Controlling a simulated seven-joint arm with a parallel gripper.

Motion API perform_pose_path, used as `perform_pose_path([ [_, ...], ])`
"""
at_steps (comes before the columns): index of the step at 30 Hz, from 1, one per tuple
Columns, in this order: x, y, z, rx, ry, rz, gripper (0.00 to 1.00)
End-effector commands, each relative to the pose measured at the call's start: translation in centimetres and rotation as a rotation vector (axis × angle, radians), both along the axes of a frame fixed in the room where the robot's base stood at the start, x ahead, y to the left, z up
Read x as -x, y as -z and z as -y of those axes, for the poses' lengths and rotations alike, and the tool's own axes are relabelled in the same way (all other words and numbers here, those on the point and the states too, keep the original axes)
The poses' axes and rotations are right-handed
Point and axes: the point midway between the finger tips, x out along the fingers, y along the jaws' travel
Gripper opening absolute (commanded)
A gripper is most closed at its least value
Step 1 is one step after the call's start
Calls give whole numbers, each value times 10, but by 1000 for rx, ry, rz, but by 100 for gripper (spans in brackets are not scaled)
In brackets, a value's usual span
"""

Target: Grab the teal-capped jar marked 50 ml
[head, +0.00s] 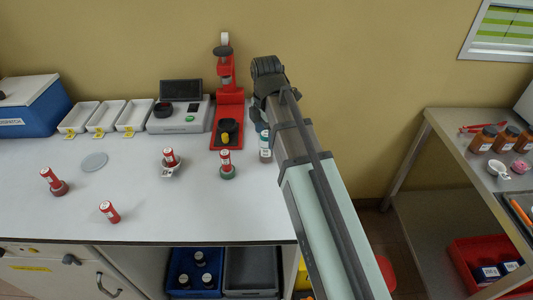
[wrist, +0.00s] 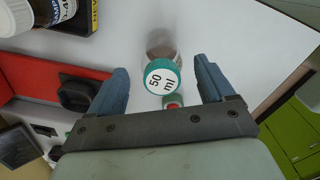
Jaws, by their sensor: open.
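The teal-capped jar (wrist: 162,77) is in the wrist view, its cap reading "50 ml" towards the camera. Its body shows blurred and brownish beyond the cap. In the head view a jar (head: 265,146) with a pale label stands on the white bench beside my arm, partly hidden by it. My gripper (wrist: 161,72) is open, with one blue finger on each side of the cap in the wrist view and visible gaps to both. In the head view my arm hides most of the gripper.
A red press stand (head: 227,115) is close left of the jar. A red-and-white vial (head: 225,162) on a green base stands near it. White trays (head: 131,115), a scale (head: 179,121) and a blue box (head: 35,105) line the back.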

Motion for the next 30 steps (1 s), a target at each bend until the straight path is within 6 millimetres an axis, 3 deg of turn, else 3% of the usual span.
perform_pose_path([
  [12,2,43,3,1,0,-2,82],
  [22,1,49,3,0,0,1,82],
  [30,1,49,3,0,0,0,56],
])
